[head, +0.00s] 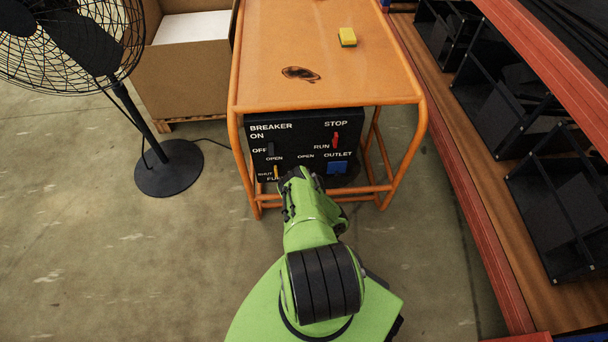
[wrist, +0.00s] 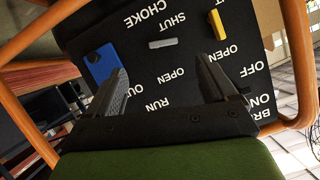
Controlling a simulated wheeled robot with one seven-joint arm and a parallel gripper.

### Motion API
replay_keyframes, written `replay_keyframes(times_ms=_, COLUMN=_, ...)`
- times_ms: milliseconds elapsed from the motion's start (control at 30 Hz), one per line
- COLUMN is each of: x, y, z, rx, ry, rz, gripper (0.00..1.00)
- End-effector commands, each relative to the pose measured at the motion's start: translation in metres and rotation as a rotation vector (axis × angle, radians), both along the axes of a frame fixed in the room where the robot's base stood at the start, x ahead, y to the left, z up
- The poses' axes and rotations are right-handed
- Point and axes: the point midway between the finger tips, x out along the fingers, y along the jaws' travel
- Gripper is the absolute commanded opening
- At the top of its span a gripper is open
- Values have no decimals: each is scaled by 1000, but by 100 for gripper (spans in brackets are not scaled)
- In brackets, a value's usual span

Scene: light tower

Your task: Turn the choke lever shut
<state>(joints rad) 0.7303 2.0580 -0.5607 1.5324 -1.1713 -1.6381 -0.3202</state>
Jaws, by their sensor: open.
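The choke lever (wrist: 163,43) is a small light grey bar on the black control panel (wrist: 140,32). In the wrist view, where the panel appears upside down, it lies between the words SHUT and OPEN, roughly parallel to the lettering. My gripper (wrist: 162,64) is open, its two black fingers apart and facing the panel. The lever shows in the gap between the fingertips, with no visible contact; the distance to it is hard to judge. In the head view my gripper and arm hide the choke lever.
A yellow lever (wrist: 218,24) sits beside the choke lever, and a blue outlet (wrist: 101,63) on its other side. The head view shows a red lever (head: 335,140), the orange frame (head: 240,160) around the panel, and a fan (head: 165,165) at left. Shelving (head: 470,190) stands at right.

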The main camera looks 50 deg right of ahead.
Motion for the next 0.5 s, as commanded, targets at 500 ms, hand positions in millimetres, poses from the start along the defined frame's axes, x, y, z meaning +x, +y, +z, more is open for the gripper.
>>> replay_keyframes(times_ms=500, x=55, y=-52, z=-26, rx=-22, ry=-13, rz=4, gripper=85)
